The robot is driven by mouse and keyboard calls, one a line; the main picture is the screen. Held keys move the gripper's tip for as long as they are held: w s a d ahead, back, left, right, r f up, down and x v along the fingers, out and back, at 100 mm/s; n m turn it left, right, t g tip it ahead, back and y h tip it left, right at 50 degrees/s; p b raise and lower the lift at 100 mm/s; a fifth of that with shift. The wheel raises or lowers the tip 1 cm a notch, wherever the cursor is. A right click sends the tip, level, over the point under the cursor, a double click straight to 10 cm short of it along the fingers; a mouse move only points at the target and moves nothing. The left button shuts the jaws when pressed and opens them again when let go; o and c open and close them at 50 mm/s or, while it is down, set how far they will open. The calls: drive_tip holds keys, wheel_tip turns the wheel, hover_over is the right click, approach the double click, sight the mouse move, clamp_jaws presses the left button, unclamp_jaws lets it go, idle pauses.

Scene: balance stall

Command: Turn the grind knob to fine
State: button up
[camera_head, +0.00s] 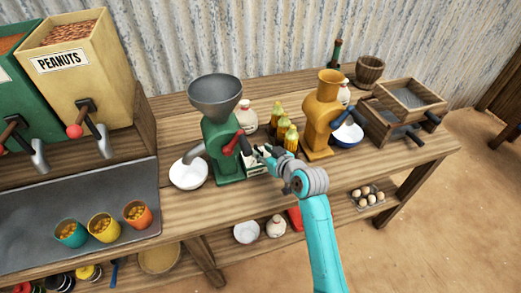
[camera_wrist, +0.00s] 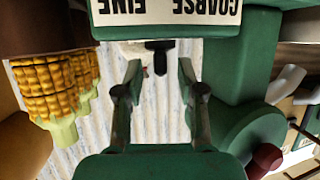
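The green grinder (camera_head: 222,158) with a grey hopper stands mid-table in the head view. Its white label (camera_wrist: 168,12) reads COARSE and FINE, upside down at the top of the wrist view. A small dark T-shaped knob (camera_wrist: 160,46) shows just below the label. My gripper (camera_head: 266,154) is at the grinder's right side, by the label. In the wrist view the two fingers of my gripper (camera_wrist: 159,70) are apart, with the knob centred between and slightly beyond the tips. No contact is visible. The head view hides the knob behind my gripper.
A red-handled crank (camera_head: 233,140) is on the grinder, close left of my gripper. A white bowl (camera_head: 188,173) sits under the grinder's spout. The table front is clear.

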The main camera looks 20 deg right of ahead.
drive_tip(key=shift+x, duration=0.95)
drive_tip(key=shift+a, duration=0.1)
clamp_jaws()
drive_tip(key=shift+n+y, duration=0.4)
drive_tip(key=shift+y, duration=0.1)
drive_tip(key=n+y, duration=0.1)
drive_tip(key=n+g+y, duration=0.1)
drive_tip(key=shift+w+d+n+y, duration=0.15)
drive_tip(key=shift+d+n+y, duration=0.15)
drive_tip(key=shift+d+y, duration=0.1)
drive_tip(key=shift+n+g+y, duration=1.2)
drive_tip(key=shift+n+g, duration=0.1)
drive_tip(key=shift+n, duration=0.1)
